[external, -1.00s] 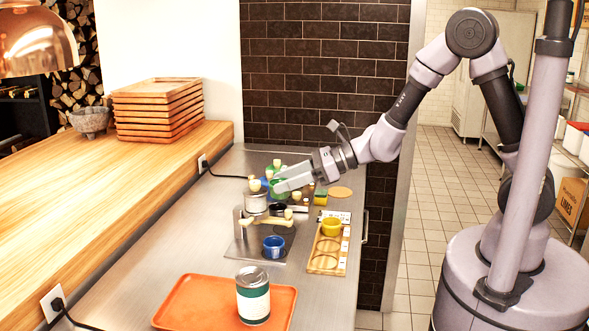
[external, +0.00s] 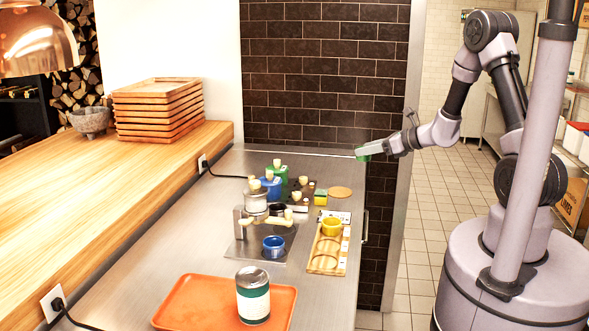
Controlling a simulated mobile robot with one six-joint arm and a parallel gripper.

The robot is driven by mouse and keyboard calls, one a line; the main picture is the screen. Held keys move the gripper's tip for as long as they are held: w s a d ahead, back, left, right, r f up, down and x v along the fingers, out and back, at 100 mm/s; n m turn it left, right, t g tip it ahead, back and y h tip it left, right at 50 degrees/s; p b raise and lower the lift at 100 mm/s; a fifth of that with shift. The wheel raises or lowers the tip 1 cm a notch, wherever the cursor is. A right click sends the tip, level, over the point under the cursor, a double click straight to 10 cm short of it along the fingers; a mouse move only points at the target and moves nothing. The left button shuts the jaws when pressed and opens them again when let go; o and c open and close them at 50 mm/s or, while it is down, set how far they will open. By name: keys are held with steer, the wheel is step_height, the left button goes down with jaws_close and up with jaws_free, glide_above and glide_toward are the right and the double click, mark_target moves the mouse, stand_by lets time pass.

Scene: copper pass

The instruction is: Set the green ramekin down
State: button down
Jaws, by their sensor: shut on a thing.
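My gripper (external: 372,150) is shut on the green ramekin (external: 362,155), small at its tips and partly hidden by the fingers. It holds the ramekin in the air, in front of the dark brick wall, beyond the steel counter's right edge in the picture. A wooden board (external: 326,262) with round recesses lies on the counter. A yellow ramekin (external: 332,228) sits at its far end, and the nearer recesses look empty. A blue ramekin (external: 274,246) stands on a metal plate left of the board.
A round wooden disc (external: 340,192) and a yellow-green sponge (external: 320,198) lie nearby. An orange tray (external: 190,305) with a can (external: 253,296) is in front.

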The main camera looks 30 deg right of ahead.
steer(key=f, duration=0.8)
steer(key=shift+w, duration=0.3)
steer(key=b, duration=0.2)
glide_above(336, 181)
steer(key=shift+f, duration=0.9)
step_height(336, 181, down, 4)
steer(key=shift+w+r+b, duration=0.1)
steer(key=shift+r+b, duration=0.15)
steer(key=shift+b, duration=0.5)
steer(key=shift+r, duration=0.2)
steer(key=shift+f, duration=0.15)
steer(key=c, duration=0.7)
jaws_free()
